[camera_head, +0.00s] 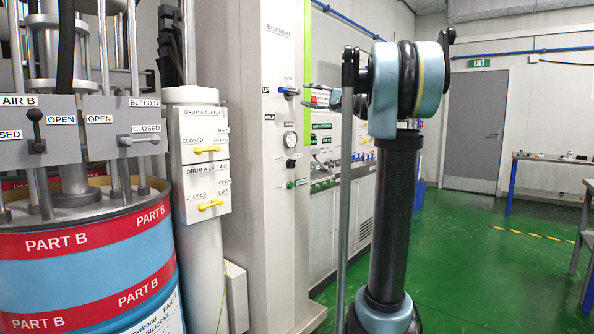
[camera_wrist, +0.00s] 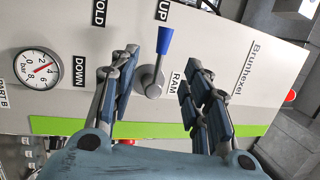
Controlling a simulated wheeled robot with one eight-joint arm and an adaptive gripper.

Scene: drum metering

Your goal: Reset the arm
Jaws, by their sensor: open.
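A lever with a blue handle (camera_wrist: 165,42) sits on the white Brunhexel panel (camera_wrist: 225,45), beside the RAM label. In the wrist view its handle points towards the UP label; HOLD and DOWN are further left. The lever also shows in the head view (camera_head: 289,91), sticking out from the panel. My gripper (camera_wrist: 162,82) is open, with one finger on each side of the lever in the wrist picture. In the head view my gripper (camera_head: 318,98) appears a little right of the lever, partly hidden by my arm. Nothing is seen held.
A pressure gauge (camera_head: 290,140) is below the lever. A Part B drum (camera_head: 90,250) and a white column with yellow bleed and lift valves (camera_head: 208,205) stand at the left. Green floor (camera_head: 470,250) is clear at the right, before a grey door (camera_head: 474,130) and a bench (camera_head: 555,160).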

